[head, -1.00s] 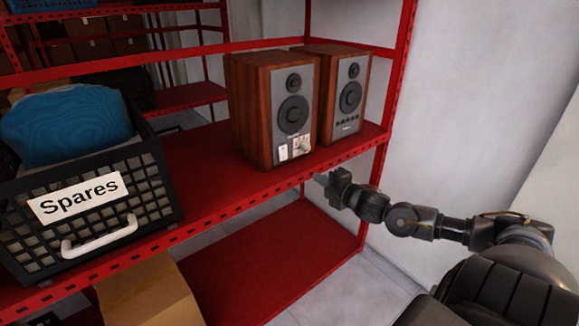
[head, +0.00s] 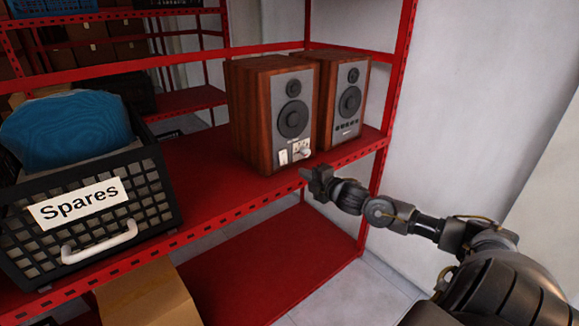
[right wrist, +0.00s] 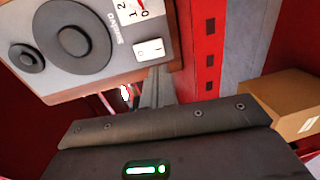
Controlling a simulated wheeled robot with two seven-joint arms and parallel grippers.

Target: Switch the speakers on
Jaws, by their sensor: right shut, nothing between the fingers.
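Two wooden speakers with grey fronts stand side by side on a red shelf: the nearer left speaker (head: 247,110) and the right speaker (head: 354,75). The left speaker's lower front has a white rocker switch (head: 283,157) and a knob (head: 304,152). The switch also shows close up in the right wrist view (right wrist: 149,50), beside a numbered dial (right wrist: 130,9). My right gripper (head: 305,173) is shut and empty, just in front of and below the left speaker's controls. In the wrist view its fingertips (right wrist: 158,76) are close to the switch; I cannot tell whether they touch. My left gripper is out of view.
The red shelf's front edge (head: 235,203) runs just under my right gripper. A black crate labelled Spares (head: 100,225) with a blue item stands at the left. A cardboard box (head: 147,293) is on the lower level. A red post (head: 394,90) rises right of the speakers.

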